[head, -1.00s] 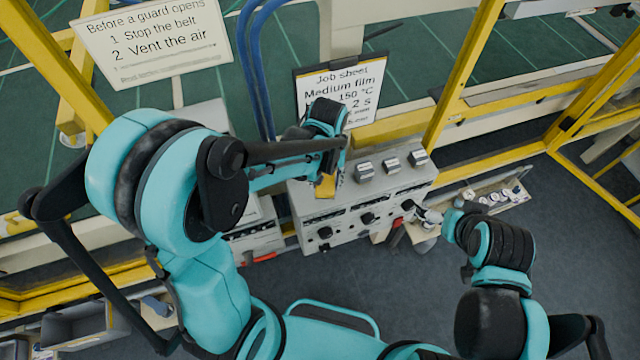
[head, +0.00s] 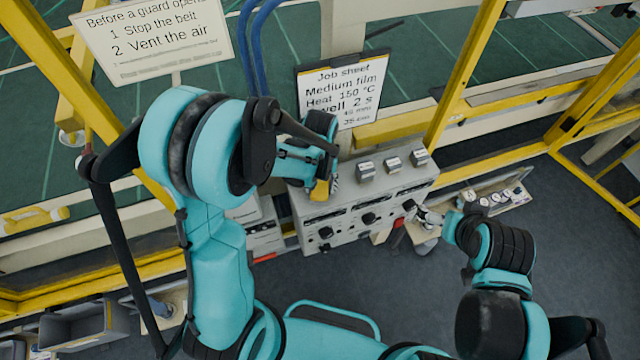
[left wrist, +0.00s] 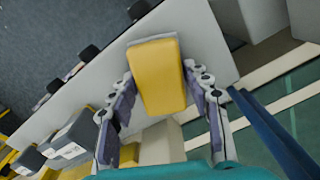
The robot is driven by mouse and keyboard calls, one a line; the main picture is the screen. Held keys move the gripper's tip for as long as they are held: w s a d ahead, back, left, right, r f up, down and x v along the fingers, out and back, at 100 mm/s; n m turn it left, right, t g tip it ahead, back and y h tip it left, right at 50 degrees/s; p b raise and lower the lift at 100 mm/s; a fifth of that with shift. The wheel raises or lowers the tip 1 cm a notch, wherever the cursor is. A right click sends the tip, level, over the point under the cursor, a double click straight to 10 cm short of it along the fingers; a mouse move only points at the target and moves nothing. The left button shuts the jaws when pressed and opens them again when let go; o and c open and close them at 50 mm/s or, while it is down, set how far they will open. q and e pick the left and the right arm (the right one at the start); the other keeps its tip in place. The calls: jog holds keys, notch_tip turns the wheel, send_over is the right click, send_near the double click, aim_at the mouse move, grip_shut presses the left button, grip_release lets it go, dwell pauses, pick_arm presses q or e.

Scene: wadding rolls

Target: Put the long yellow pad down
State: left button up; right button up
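The long yellow pad (left wrist: 158,80), with a grey edge at its far end, lies between the two fingers of my left gripper (left wrist: 160,72) in the left wrist view. The fingertips are close against its two long sides. In the head view the pad (head: 320,190) shows as a small yellow patch at the left end of the grey control cabinet's top (head: 345,185). My left gripper (head: 327,182) is mostly hidden there by its own arm. I cannot tell whether the pad touches the cabinet. My right gripper (head: 430,217) is small at the cabinet's right side; its fingers are unclear.
Several silver blocks (head: 391,164) stand along the cabinet top. A job sheet sign (head: 342,92) rises behind it, beside blue hoses (head: 250,60). A yellow frame post (head: 462,75) stands at the right. A tray with small parts (head: 497,200) lies further right.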

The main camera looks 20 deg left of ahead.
aim_at(320, 185)
pick_arm(q)
jog(key=shift+o, duration=1.2)
jog(key=shift+r, duration=0.2)
notch_tip(320, 185, up, 12)
jog(key=p, duration=0.2)
jog(key=s+a+r+m+t, duration=0.1)
jog(key=s+a+r+t, duration=0.1)
jog(key=s, duration=0.3)
jog(key=s+a+r+m+t, duration=0.1)
jog(key=s+a+r+t, duration=0.1)
jog(key=s+r+t, duration=0.2)
jog(key=shift+s+a+r+t, duration=0.35)
jog(key=shift+s+r+t, duration=0.05)
jog(key=shift+s+t, duration=0.2)
